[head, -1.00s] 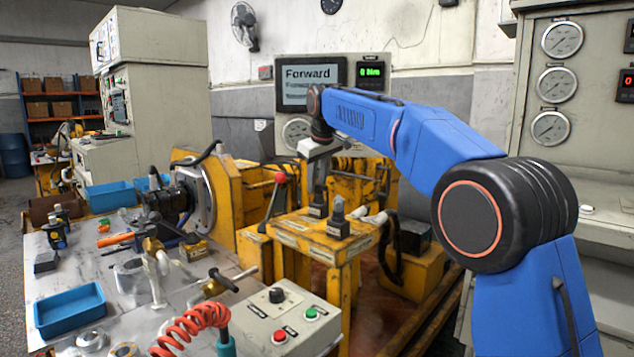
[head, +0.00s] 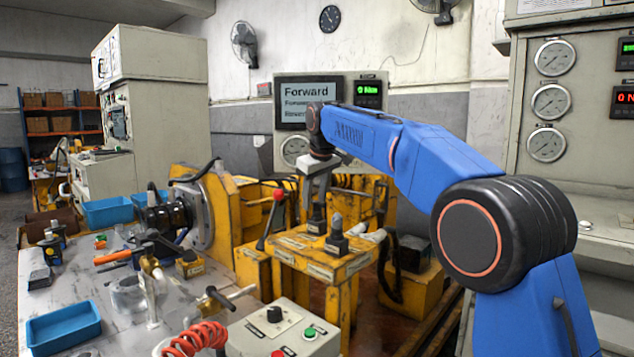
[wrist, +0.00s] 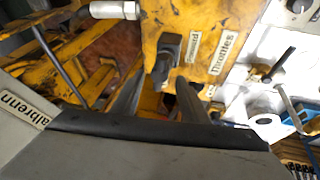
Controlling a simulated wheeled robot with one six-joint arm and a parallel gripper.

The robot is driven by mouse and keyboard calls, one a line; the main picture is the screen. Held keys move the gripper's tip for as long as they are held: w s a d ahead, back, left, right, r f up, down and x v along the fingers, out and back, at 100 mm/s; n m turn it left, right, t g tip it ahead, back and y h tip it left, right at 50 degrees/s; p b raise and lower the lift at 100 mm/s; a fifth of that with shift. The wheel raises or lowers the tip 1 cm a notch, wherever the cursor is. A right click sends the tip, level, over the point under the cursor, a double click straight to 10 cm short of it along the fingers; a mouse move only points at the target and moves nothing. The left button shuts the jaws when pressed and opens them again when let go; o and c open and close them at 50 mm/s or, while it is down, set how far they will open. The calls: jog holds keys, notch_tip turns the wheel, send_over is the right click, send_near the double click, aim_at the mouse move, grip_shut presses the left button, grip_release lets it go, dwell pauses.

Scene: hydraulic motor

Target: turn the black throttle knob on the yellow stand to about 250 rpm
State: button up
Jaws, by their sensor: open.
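The yellow stand (head: 300,262) is at the centre of the head view. Two black knobs stand on its top: a near one (head: 337,241) and a far one (head: 316,221). My gripper (head: 317,203) is open, pointing down just above the far knob. In the wrist view the fingers (wrist: 160,88) reach up from the lower middle, apart. A black knob (wrist: 168,52) lies at their tips on the yellow plate. A label reading "Throttles" (wrist: 222,53) lies to its right, with another label between. I cannot tell whether the fingers touch the knob.
A wall display (head: 309,102) reads "Forward", with a small green readout (head: 368,90) beside it. A grey control box (head: 284,330) and a red coiled hose (head: 197,340) are at the front. A red-tipped lever (head: 272,215) stands left of the stand. Black hoses hang at its right.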

jog(key=v, duration=1.7)
jog(key=shift+s, duration=0.1)
jog(key=s+d+f+m, duration=0.2)
jog(key=s+d+f, duration=0.2)
jog(key=s+d, duration=0.3)
jog(key=s+d+f+m+h, duration=0.1)
jog(key=s+d+f, duration=0.4)
jog(key=d, duration=0.4)
jog(key=s+d+f+m, duration=0.2)
jog(key=s+d+f, duration=0.1)
jog(key=s+d, duration=0.4)
jog(key=s+d+f+m, duration=0.1)
jog(key=s+d+f, duration=0.2)
jog(key=s+f, duration=0.5)
jog(key=s+d+f+m, duration=0.2)
jog(key=s+d+f, duration=0.2)
jog(key=s+f, duration=0.5)
jog(key=s+d+f+m, duration=0.1)
jog(key=s+d+f, duration=0.3)
jog(key=s+f, duration=0.5)
notch_tip(320, 180, down, 3)
jog(key=shift+f+m+h, duration=0.1)
jog(key=shift+m+h, duration=0.2)
jog(key=shift+h, duration=0.1)
